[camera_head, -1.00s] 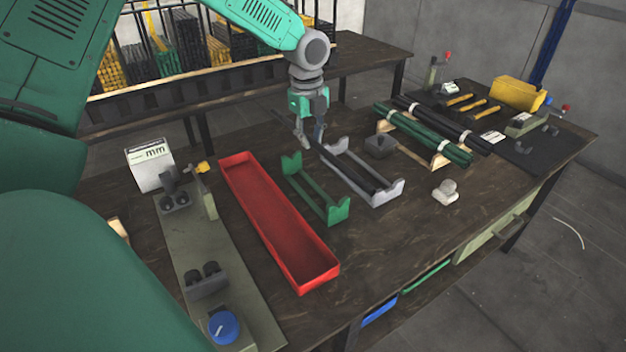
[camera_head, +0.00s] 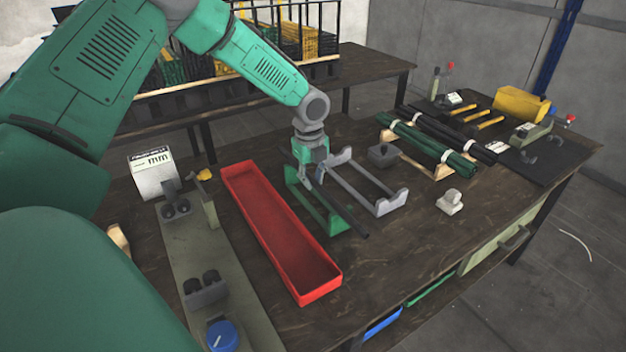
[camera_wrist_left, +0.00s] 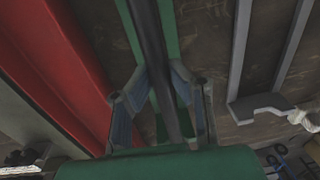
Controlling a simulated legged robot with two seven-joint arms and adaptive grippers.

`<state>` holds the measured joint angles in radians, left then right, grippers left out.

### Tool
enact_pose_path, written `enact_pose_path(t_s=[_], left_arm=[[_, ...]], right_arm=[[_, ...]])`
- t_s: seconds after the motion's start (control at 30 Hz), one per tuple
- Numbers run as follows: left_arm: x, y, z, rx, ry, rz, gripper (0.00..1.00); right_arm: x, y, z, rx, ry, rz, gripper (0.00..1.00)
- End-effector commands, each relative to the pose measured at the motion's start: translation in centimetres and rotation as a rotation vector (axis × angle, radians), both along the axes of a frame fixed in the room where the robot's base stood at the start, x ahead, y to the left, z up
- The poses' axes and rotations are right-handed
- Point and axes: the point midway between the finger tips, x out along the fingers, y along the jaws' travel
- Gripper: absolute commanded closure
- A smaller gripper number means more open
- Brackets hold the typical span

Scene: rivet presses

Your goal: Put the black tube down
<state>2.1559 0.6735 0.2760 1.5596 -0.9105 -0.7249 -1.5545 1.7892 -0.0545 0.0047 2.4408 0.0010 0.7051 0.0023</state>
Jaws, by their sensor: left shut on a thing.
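My left gripper (camera_head: 313,184) is shut on a thin black tube (camera_head: 352,222), which runs lengthwise over the green cradle (camera_head: 335,224). The tube's near end sticks out past the cradle's near end. I cannot tell whether the tube touches the cradle. In the left wrist view the black tube (camera_wrist_left: 152,45) runs between the two fingers, over the green cradle (camera_wrist_left: 170,18). The grey cradle (camera_head: 388,206) to the right is empty. My right gripper is not in view.
A long empty red tray (camera_head: 334,284) lies left of the green cradle. A green-grey fixture with a blue knob (camera_head: 222,334) is further left. Bundled green tubes (camera_head: 430,148) rest on a wooden rack at the right. A small pale block (camera_head: 450,202) stands nearer, with bare tabletop around it.

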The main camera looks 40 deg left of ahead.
Motion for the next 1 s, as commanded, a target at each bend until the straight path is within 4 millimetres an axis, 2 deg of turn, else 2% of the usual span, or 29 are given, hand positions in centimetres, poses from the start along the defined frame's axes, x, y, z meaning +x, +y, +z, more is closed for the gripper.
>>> enact_pose_path(t_s=[0.13,0.17,0.2,0.5,0.63,0.77,1.0], left_arm=[[0.0,0.0,-0.3,0.0,0.0,0.0,1.0],[0.0,0.0,-0.3,0.0,0.0,0.001,0.79],[0.0,0.1,-0.3,0.0,0.0,0.001,0.64],[0.0,0.1,-0.3,-0.001,0.0,0.001,0.63],[0.0,0.1,0.4,-0.001,-0.001,0.0,0.63],[0.0,0.1,2.6,-0.001,-0.004,0.001,0.63],[-0.4,0.2,7.9,0.0,-0.004,0.001,0.63]], right_arm=[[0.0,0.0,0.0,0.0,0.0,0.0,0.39],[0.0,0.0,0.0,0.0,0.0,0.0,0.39],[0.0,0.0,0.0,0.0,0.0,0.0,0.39],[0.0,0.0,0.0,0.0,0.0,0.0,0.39],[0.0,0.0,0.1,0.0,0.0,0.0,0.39],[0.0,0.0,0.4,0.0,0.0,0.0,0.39],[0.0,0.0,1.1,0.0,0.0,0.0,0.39]])
